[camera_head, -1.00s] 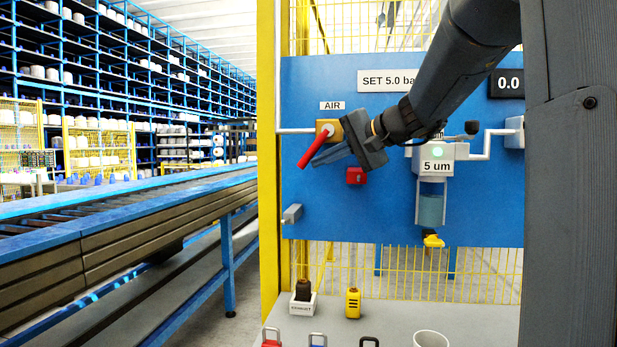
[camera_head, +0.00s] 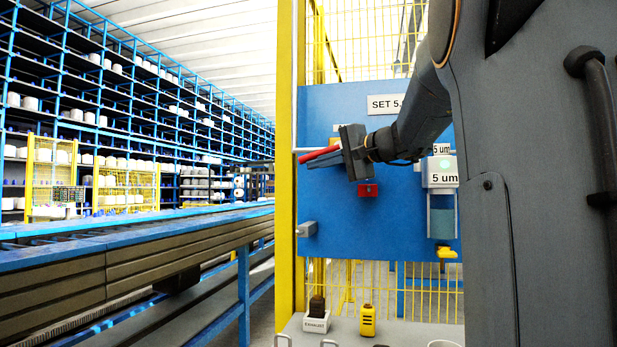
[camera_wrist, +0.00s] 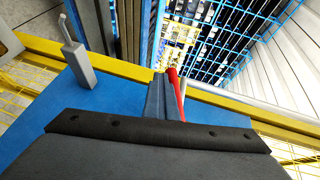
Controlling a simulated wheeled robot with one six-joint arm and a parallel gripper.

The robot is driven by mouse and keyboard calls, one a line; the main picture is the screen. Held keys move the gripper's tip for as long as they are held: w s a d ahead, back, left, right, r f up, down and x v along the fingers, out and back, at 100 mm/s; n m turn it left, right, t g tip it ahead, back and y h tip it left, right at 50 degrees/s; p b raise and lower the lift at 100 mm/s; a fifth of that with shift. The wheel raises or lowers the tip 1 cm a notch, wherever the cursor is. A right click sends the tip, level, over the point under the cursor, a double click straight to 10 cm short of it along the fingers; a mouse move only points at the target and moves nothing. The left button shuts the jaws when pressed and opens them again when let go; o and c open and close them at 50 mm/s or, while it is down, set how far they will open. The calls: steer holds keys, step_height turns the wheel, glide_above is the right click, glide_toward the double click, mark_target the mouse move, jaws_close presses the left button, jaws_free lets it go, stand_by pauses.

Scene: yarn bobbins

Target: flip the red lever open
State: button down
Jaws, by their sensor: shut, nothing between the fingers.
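The red lever (camera_head: 318,154) is on the blue panel (camera_head: 400,225) and points left, close to level with its free end slightly lower. Its valve body is hidden behind my gripper. My gripper (camera_head: 310,164) is shut and empty, with its fingers along the underside of the lever. In the wrist view the red lever (camera_wrist: 174,88) shows right beside my closed fingers (camera_wrist: 158,82). They look in contact or nearly so, but I cannot tell which.
A grey fitting (camera_head: 307,229) is at the panel's left edge, by the yellow post (camera_head: 286,200). A filter bowl (camera_head: 441,217) hangs at right. A conveyor (camera_head: 140,255) runs at left.

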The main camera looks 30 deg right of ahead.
steer(key=shift+w+r, duration=0.1)
steer(key=shift+r, duration=0.3)
steer(key=shift+w+a+r+b, duration=0.1)
steer(key=shift+a+r+b, duration=0.1)
steer(key=shift+a+b, duration=0.1)
stand_by(0.5)
steer(key=shift+d, duration=0.1)
stand_by(2.0)
steer(key=v, duration=0.8)
steer(key=shift+f, duration=0.15)
stand_by(0.3)
